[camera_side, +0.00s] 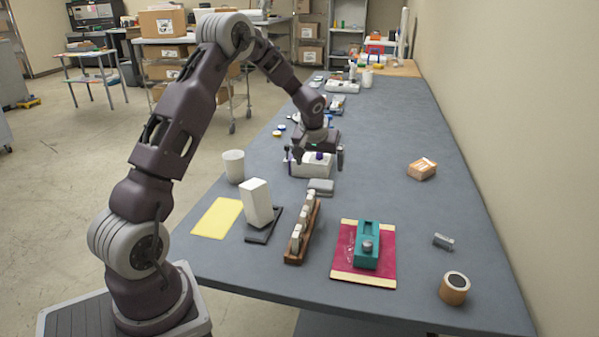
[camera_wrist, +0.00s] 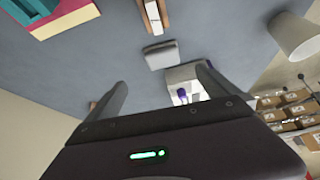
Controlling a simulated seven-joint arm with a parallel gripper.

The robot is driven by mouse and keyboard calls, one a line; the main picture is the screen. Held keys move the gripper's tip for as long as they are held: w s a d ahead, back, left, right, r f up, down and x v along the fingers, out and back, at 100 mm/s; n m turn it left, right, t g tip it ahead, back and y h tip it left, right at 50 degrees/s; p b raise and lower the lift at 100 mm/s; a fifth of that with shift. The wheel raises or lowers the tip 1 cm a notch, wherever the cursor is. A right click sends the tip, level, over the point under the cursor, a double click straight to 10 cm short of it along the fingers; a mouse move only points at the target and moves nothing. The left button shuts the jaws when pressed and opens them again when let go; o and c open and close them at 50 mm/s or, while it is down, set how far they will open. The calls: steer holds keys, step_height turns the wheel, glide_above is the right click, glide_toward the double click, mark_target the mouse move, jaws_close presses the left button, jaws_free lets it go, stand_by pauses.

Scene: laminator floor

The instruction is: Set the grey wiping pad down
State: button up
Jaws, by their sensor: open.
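The grey wiping pad (camera_side: 321,187) lies flat on the grey-blue table, just in front of a white box-like device with a purple part (camera_side: 312,165). In the wrist view the pad (camera_wrist: 161,55) is beyond the fingertips, apart from them, with bare table around most of it. My gripper (camera_side: 316,157) is over the white device in the side view, its fingers spread to either side. In the wrist view my gripper (camera_wrist: 163,78) is open with nothing held between its fingers. The device (camera_wrist: 187,80) is partly hidden behind the right finger there.
A wooden rack with white pieces (camera_side: 302,230), a white block on a dark tray (camera_side: 257,205), a yellow sheet (camera_side: 217,218) and a white cup (camera_side: 233,166) stand nearby. A teal device (camera_side: 367,247) sits on a red mat. The table's right side is mostly clear.

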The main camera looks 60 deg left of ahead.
steer(key=s+d+r+m+h, duration=0.1)
steer(key=s+d+r+m, duration=0.1)
steer(key=s+d+r, duration=0.5)
steer(key=s+d+r+m, duration=0.1)
steer(key=s+d+r, duration=0.3)
steer(key=d+r, duration=0.4)
steer(key=s+d+m+h, duration=0.1)
steer(key=s+d, duration=0.3)
steer(key=s, duration=0.3)
steer(key=s+d+m+h, duration=0.1)
steer(key=s+d+m, duration=0.1)
steer(key=s+d, duration=0.3)
steer(key=s+d+m+t+h, duration=0.1)
steer(key=s+d, duration=0.3)
steer(key=s, duration=0.7)
steer(key=shift+d+r+m, duration=0.25)
steer(key=shift+r+m, duration=0.2)
steer(key=shift+m, duration=0.25)
